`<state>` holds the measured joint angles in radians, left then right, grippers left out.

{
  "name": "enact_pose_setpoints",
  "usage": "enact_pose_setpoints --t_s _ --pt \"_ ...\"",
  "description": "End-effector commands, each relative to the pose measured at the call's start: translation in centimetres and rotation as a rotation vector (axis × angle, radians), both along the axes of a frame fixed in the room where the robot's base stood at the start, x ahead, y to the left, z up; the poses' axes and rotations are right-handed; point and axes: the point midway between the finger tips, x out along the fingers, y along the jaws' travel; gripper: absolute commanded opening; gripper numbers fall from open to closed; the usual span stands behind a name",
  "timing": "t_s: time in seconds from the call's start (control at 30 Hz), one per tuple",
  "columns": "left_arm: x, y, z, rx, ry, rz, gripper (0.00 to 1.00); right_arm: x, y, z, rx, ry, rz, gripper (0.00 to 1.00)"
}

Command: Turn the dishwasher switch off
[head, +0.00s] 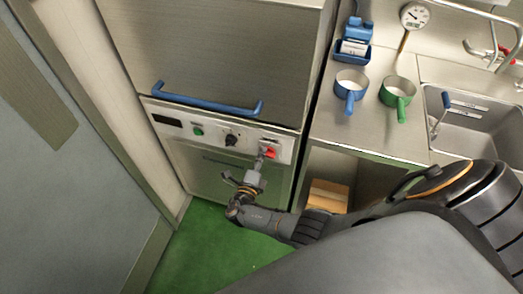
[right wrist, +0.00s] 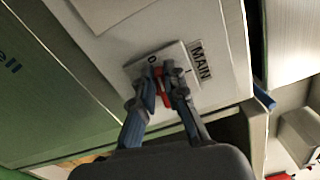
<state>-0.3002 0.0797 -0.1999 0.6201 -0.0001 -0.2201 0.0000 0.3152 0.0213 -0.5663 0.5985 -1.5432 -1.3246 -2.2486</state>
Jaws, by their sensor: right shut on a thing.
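The dishwasher (head: 217,50) stands at the back left, a steel machine with a blue bar handle and a control panel below it. The red main switch (head: 271,154) is at the right end of the panel. In the right wrist view the red switch (right wrist: 176,87) sits on a pale plate beside a "MAIN" label (right wrist: 200,60). My right gripper (head: 264,153) reaches the panel and is shut on the red switch, one finger on each side, as the right wrist view (right wrist: 166,88) shows. The fingers partly hide the switch, so I cannot tell its setting. My left gripper is out of view.
A green button (head: 198,131) and a black knob (head: 231,140) are left of the switch. The blue bar handle (head: 205,103) juts out above. The green floor (head: 190,255) is clear.

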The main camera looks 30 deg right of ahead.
Motion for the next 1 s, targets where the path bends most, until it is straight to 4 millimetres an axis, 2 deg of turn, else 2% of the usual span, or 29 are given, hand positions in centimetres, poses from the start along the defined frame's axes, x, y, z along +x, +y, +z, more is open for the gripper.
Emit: enact_pose_setpoints --t_s 0.4,0.9,0.93,1.0 --pt "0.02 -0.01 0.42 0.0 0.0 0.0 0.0 0.03 0.07 -0.34 -0.106 0.127 0.0 0.0" --pt "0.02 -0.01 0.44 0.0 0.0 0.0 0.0 0.01 0.09 -0.44 -0.118 0.141 0.001 0.0" --pt "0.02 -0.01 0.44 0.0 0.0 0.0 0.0 0.01 0.09 -0.44 -0.118 0.141 0.001 0.14" --pt "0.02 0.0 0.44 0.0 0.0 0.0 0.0 0.0 0.08 -0.44 -0.118 0.141 0.001 0.28"
